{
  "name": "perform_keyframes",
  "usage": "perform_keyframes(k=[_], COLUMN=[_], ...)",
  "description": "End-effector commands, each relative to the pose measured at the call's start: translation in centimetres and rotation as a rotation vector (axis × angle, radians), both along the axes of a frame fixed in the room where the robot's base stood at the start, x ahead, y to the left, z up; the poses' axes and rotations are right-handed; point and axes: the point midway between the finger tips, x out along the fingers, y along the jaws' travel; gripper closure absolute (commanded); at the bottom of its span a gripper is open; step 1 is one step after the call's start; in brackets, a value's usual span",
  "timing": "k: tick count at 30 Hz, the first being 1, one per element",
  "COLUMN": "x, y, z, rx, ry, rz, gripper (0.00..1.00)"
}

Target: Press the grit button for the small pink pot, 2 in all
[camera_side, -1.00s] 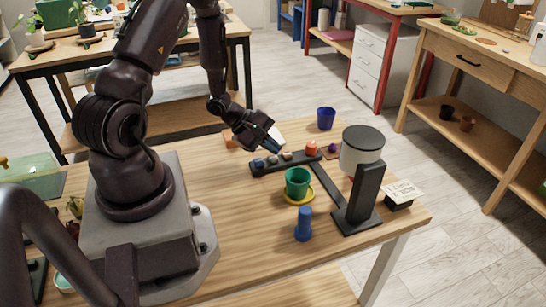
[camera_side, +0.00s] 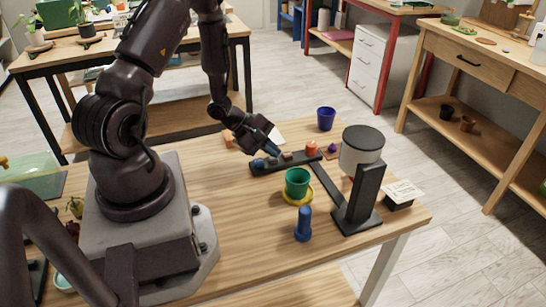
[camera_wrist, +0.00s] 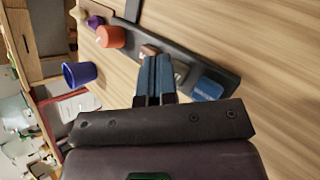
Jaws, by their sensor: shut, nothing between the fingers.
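A dark bar with several coloured buttons (camera_side: 300,162) lies on the wooden table, and it also shows in the wrist view (camera_wrist: 222,72). In the wrist view a blue button (camera_wrist: 207,90) is at its near end, then a grey one (camera_wrist: 180,72), then a brown one (camera_wrist: 148,50). My gripper (camera_side: 270,150) is shut and empty, its blue fingertips low at the bar. In the wrist view the tips (camera_wrist: 155,62) overlap the brown button's edge; contact cannot be told. A green pot (camera_side: 297,184) stands on a yellow saucer (camera_side: 289,197). I cannot make out a pink pot.
A blue cylinder (camera_side: 304,226) stands in front. An orange piece (camera_side: 311,148), a purple piece (camera_side: 332,148) and a blue pot (camera_side: 326,118) are toward the back.

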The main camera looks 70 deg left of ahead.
Motion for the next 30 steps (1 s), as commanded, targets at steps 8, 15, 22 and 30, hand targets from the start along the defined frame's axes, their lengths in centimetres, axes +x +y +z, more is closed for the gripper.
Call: perform_keyframes(k=[8, 15, 22, 30], x=[0.0, 0.0, 0.0, 0.0], y=[0.0, 0.0, 0.0, 0.0], z=[-0.4, -0.5, -0.4, 1.0], rx=[0.000, 0.000, 0.001, 0.001], ry=[0.001, 0.001, 0.001, -0.001], rz=[-0.001, -0.001, 0.000, -0.001], gripper=[1.00, 1.00, 1.00, 1.00])
